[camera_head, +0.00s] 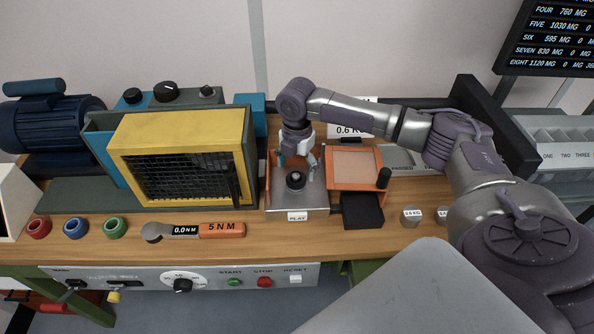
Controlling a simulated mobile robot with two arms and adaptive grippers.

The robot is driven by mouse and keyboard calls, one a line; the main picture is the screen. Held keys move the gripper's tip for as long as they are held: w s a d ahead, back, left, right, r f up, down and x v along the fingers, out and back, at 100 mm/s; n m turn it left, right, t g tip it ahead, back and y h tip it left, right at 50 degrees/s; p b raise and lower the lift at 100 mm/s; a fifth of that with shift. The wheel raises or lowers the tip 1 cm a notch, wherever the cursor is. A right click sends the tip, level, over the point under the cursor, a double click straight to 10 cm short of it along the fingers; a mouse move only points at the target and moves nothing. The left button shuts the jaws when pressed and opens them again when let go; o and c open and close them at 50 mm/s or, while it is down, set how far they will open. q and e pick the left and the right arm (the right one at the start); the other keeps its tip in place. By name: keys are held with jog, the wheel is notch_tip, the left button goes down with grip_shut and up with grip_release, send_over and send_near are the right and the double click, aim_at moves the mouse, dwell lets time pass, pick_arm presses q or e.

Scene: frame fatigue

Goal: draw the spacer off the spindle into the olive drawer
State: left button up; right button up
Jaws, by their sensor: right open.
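A short dark round piece (295,181) stands on a grey metal plate (297,201) labelled "PLAY". It looks like the spacer on the spindle, but the two are too small to tell apart. My right gripper (297,163) reaches down from above, its fingers open just above and behind this piece. I cannot tell whether they touch it. My left gripper is not in view. No drawer is clearly olive; green parts (78,303) show under the bench at the lower left.
An orange-framed box (355,168) with a black handle and a black block (362,211) stand right of the plate. A yellow caged machine (183,127) stands close on the left. Red, blue and green rings (115,227), an orange torque tool (222,230) and small weights (411,217) lie in front.

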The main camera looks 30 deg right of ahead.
jog(key=shift+f, duration=1.35)
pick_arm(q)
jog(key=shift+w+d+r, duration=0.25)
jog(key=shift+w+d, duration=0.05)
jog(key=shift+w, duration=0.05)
pick_arm(e)
jog(key=c, duration=1.4)
pick_arm(q)
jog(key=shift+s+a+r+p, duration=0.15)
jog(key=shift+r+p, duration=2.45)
jog(key=shift+p, duration=0.1)
pick_arm(e)
jog(key=shift+r, duration=2.3)
notch_tip(320, 180, up, 4)
jog(key=p, duration=0.4)
jog(key=shift+p, duration=0.35)
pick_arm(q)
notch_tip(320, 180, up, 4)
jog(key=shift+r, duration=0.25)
